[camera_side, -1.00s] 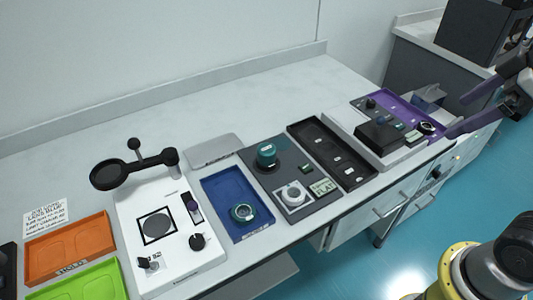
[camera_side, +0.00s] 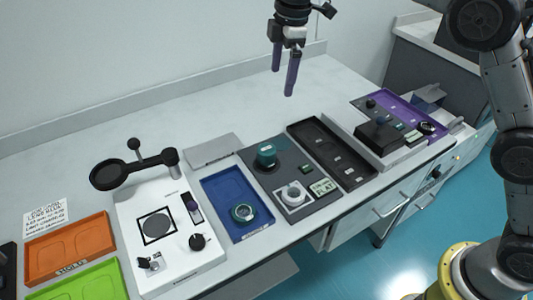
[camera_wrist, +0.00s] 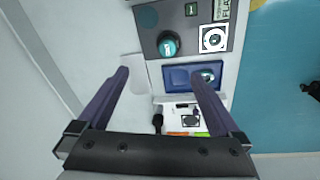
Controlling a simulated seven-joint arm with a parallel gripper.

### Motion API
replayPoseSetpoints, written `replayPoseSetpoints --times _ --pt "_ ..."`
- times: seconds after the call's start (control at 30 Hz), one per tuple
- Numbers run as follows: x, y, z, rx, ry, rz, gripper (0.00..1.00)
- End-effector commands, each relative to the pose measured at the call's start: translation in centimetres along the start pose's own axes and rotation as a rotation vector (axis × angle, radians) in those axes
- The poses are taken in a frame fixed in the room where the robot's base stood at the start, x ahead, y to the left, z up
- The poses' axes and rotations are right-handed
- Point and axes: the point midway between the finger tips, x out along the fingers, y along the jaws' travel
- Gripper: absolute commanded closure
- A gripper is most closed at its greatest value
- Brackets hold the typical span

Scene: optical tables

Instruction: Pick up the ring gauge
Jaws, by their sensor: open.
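Two ring-shaped pieces are in view, and I cannot tell for certain which is the ring gauge. A teal ring (camera_side: 243,212) lies in the blue tray (camera_side: 212,185); it also shows in the wrist view (camera_wrist: 208,75), partly behind a finger. A pale ring (camera_side: 293,194) sits on a white square on the grey panel (camera_side: 256,160); it also shows in the wrist view (camera_wrist: 213,39). My gripper (camera_side: 282,83) is open and empty, high above the back of the table and apart from both rings. Its two purple fingers frame the wrist view (camera_wrist: 159,76).
A teal-topped round piece (camera_side: 266,155) stands on the grey panel. A white instrument with a magnifier arm (camera_side: 150,165) rises left of the blue tray. A black tray (camera_side: 333,155) is to the right. Orange (camera_side: 70,250) and green trays are far left. The table's back is clear.

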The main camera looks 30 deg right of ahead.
Motion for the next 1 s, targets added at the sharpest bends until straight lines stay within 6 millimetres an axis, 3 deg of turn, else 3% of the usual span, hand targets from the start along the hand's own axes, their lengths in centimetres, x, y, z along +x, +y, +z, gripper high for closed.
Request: replayPoseSetpoints --times 0.03,0.2,0.47,0.73,1.0 --pt "2.3 0.3 -1.1 -0.014 -0.012 -0.025 0.00" --pt "7.6 -0.2 -2.8 -0.042 -0.047 -0.091 0.00" --pt "11.2 -1.2 -3.2 -0.057 -0.064 -0.121 0.00" --pt "16.1 -1.7 -2.8 -0.055 -0.064 -0.121 0.00" --pt "18.1 -1.9 -2.7 -0.055 -0.062 -0.118 0.00"
